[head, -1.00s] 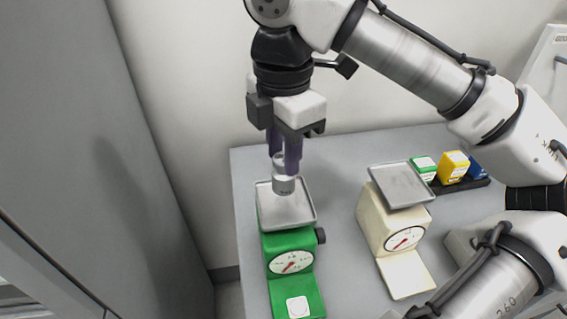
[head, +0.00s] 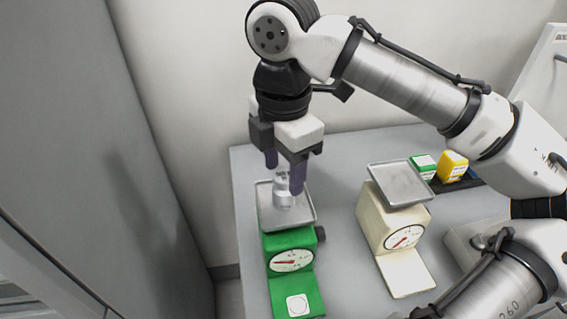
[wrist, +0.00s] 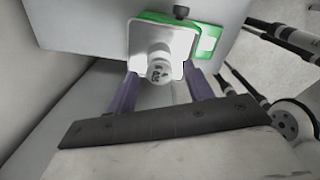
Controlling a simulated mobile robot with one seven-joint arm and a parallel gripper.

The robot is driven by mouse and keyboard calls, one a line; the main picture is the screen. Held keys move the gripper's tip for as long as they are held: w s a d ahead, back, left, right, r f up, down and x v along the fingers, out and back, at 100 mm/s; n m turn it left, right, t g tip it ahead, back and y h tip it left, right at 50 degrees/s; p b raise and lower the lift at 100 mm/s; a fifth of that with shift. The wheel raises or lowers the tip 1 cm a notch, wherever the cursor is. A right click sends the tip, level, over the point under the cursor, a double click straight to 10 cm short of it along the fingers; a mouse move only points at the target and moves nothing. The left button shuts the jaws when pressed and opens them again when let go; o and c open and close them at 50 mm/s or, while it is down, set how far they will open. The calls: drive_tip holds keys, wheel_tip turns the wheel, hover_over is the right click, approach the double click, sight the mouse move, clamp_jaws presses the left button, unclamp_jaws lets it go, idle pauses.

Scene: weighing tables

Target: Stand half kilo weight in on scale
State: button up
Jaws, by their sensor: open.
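The metal half kilo weight (head: 283,196) stands upright on the square metal pan (head: 270,216) of the green scale (head: 308,241). In the wrist view the weight (wrist: 160,66) is on the pan, its marked knob towards the camera. My gripper (head: 285,178) is open above the pan, its two purple fingers on either side of the weight's upper part with gaps. In the wrist view the fingers (wrist: 160,80) are spread wide. The green scale's red needle points left on its dial (head: 291,261).
A cream scale (head: 376,222) with an empty pan (head: 401,184) stands to the right. Green (head: 423,166) and yellow (head: 453,166) blocks sit in a dark holder behind it. A wall is behind the table and a grey panel (head: 90,130) at left.

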sight(284, 176)
wheel_tip(284, 176, up, 12)
drive_tip(key=shift+r, duration=0.15)
idle(0.4)
idle(0.3)
